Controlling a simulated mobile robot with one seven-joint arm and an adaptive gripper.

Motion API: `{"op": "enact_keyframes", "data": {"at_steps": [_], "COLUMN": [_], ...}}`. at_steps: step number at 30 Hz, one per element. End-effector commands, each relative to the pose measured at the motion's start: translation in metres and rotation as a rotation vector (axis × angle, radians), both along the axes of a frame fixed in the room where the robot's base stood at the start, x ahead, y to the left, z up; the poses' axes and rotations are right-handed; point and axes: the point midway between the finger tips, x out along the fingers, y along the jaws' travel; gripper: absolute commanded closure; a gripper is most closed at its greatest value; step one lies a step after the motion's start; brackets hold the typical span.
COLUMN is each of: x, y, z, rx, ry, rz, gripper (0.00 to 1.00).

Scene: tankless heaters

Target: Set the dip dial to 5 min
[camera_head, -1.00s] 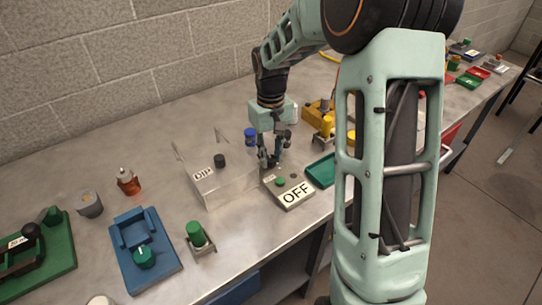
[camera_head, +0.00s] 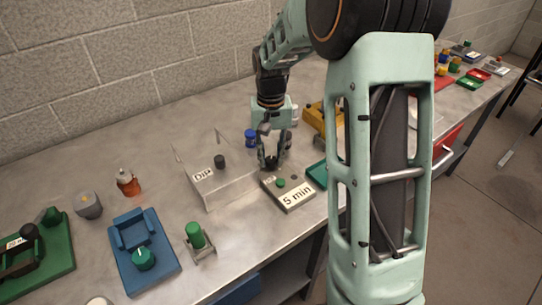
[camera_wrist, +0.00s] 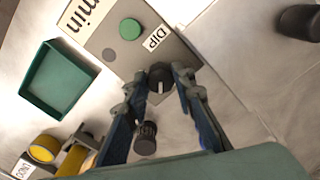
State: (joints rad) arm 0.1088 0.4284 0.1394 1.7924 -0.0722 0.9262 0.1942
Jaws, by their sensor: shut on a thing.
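The dip timer box (camera_head: 292,203) is a small grey box on the bench, its front label reading "5 min". The dip dial is a dark knob with a pale pointer line (camera_wrist: 161,78) near the box's edge. My gripper (camera_head: 270,165) points down over the back of the box. In the wrist view its fingertips (camera_wrist: 161,72) sit on either side of the dial, closed on it.
A clear "DIP" tank (camera_head: 215,188) stands left of the box. A green tray (camera_head: 317,173) lies close on its right. A blue-capped item (camera_head: 250,137) and a yellow device (camera_head: 320,118) stand behind. Blue and green fixtures occupy the left bench.

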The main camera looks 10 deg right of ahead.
Motion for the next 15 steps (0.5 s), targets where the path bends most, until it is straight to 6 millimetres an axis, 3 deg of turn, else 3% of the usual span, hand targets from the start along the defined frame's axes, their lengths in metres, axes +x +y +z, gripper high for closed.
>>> {"op": "enact_keyframes", "data": {"at_steps": [5, 6, 10, 15], "x": [0.0007, 0.0007, 0.0006, 0.0003], "y": [0.0001, 0.0001, 0.0001, 0.0001], "z": [0.0008, 0.0008, 0.0006, 0.0003], "rx": [0.0, 0.0, 0.0, 0.0], "ry": [-0.002, -0.002, -0.002, -0.001], "rz": [0.001, 0.001, 0.002, 0.002], "gripper": [1.0, 0.74, 0.6, 0.59]}}
